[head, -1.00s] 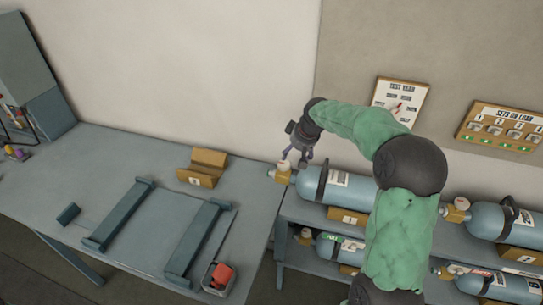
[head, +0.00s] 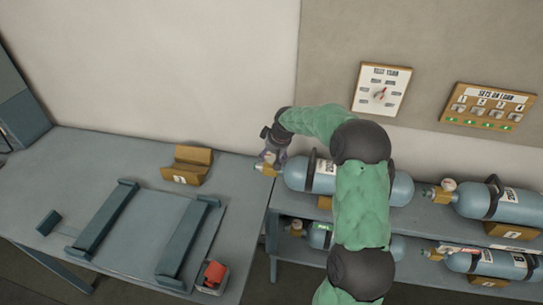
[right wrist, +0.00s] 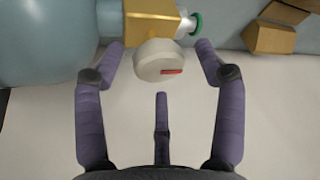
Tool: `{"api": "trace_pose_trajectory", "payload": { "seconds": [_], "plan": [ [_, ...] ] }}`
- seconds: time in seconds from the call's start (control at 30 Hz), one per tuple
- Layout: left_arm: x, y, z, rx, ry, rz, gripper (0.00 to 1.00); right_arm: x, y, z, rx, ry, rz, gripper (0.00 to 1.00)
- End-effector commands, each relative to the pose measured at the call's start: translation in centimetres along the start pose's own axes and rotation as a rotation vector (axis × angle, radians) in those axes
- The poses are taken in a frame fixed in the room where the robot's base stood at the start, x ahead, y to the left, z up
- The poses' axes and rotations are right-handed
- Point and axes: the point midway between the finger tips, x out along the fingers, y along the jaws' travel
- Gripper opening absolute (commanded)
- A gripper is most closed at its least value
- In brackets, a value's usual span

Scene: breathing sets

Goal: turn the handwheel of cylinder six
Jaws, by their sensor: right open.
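A blue-grey cylinder (head: 298,173) lies on the upper shelf, partly hidden behind my right arm; I cannot read its number. Its brass valve block (head: 266,169) points left and also shows in the right wrist view (right wrist: 150,25). My left gripper is not in view.
More cylinders lie at right (head: 480,203) and on the lower shelf (head: 322,236). The bench (head: 90,165) at left bears an empty wooden cradle (head: 188,166), a rack of bars (head: 188,242) and a tray with a red item (head: 213,273). A dial board (head: 381,90) hangs behind.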

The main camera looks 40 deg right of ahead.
Motion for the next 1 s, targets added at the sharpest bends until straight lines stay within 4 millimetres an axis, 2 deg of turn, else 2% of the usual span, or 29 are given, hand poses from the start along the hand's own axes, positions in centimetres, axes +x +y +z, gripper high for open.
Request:
{"api": "trace_pose_trajectory", "payload": {
  "seconds": [0.33, 0.37, 0.5, 0.53, 1.0],
  "plan": [
    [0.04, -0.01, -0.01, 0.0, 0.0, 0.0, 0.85, 0.37, 0.01, -0.01, 0.0, 0.0, 0.0, 0.71],
    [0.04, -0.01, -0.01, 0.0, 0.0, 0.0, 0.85, 0.38, 0.01, -0.01, 0.0, 0.0, 0.0, 0.65],
    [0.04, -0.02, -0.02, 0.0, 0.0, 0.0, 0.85, 0.38, -0.02, -0.02, 0.0, 0.001, 0.0, 0.26],
    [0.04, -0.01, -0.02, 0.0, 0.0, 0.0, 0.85, 0.38, -0.03, -0.04, 0.0, 0.001, 0.0, 0.18],
    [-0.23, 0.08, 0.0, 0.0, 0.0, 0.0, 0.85, 0.29, -0.08, -0.24, -0.053, 0.005, -0.023, 0.18]
  ]
}}
